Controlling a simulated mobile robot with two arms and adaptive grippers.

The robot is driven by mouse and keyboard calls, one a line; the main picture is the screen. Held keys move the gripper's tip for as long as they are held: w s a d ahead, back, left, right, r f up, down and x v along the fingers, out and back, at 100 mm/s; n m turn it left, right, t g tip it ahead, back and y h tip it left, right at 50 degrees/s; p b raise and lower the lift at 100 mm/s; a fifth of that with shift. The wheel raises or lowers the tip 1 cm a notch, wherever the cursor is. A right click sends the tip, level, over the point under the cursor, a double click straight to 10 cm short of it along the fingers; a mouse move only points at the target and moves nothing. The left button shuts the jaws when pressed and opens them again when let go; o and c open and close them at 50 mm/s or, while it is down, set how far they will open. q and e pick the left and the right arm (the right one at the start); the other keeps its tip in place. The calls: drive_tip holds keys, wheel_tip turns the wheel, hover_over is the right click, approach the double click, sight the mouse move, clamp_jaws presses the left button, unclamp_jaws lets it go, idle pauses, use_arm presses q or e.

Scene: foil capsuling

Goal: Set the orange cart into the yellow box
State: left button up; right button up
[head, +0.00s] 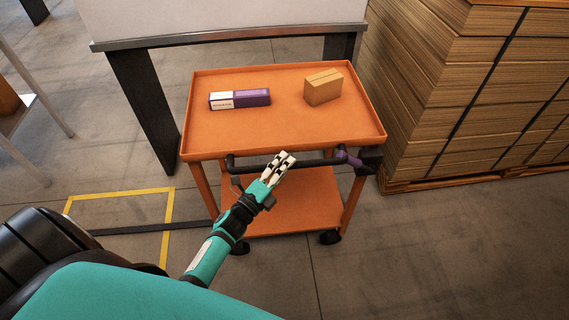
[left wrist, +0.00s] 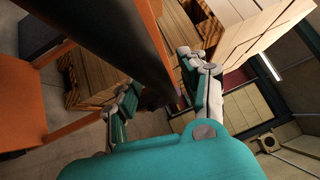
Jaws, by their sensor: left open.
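The orange cart (head: 285,125) stands upright on its wheels in the middle of the head view, with a dark push handle (head: 305,163) along its near side. The yellow box (head: 170,215) is a taped outline on the floor, left of the cart; my arm and body hide its near part. The cart stands outside the visible outline. My left gripper (head: 280,168) is open at the handle, left of its middle. In the left wrist view the handle (left wrist: 110,45) runs between the spread fingers (left wrist: 160,95); I cannot tell whether they touch it. My right gripper is out of view.
A purple and white box (head: 240,99) and a small cardboard box (head: 322,88) sit on the cart's top tray. A strapped cardboard stack (head: 460,95) on a pallet stands close on the right. A dark-legged table (head: 145,110) stands behind and left. Its dark foot bar crosses the yellow outline.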

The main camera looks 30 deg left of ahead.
use_arm(q)
drive_tip(key=shift+w+d, duration=0.1)
drive_tip(key=shift+w, duration=0.15)
clamp_jaws()
idle(0.3)
